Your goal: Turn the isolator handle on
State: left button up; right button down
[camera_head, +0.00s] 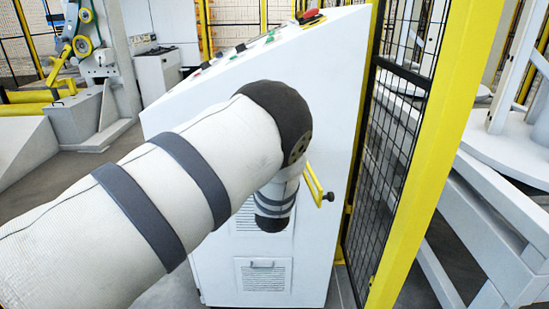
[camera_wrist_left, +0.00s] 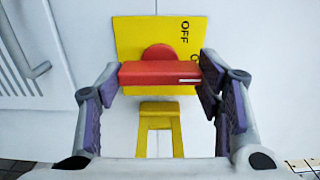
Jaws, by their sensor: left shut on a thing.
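The isolator handle (camera_wrist_left: 150,73) is a red bar with a round red hub on a yellow plate (camera_wrist_left: 130,35). It lies crosswise in the left wrist view, with a white mark near its right end. The plate shows "OFF" turned sideways and part of another label, cut off by a finger. My left gripper (camera_wrist_left: 160,82) is shut on the handle, with purple-padded fingers at both its ends. In the head view my left arm hides the handle and the gripper. My right gripper is in neither view.
The handle is on a white cabinet (camera_head: 328,90) with a red button (camera_head: 310,15) on top. A yellow bracket (camera_wrist_left: 160,112) sticks out below the handle. A yellow post (camera_head: 440,150) and black mesh fence (camera_head: 395,140) stand close on the right.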

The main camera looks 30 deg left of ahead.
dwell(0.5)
pick_arm(q)
jog(key=o, duration=0.9)
jog(key=shift+s, duration=0.1)
jog(key=v, duration=1.2)
jog(key=shift+a, duration=0.1)
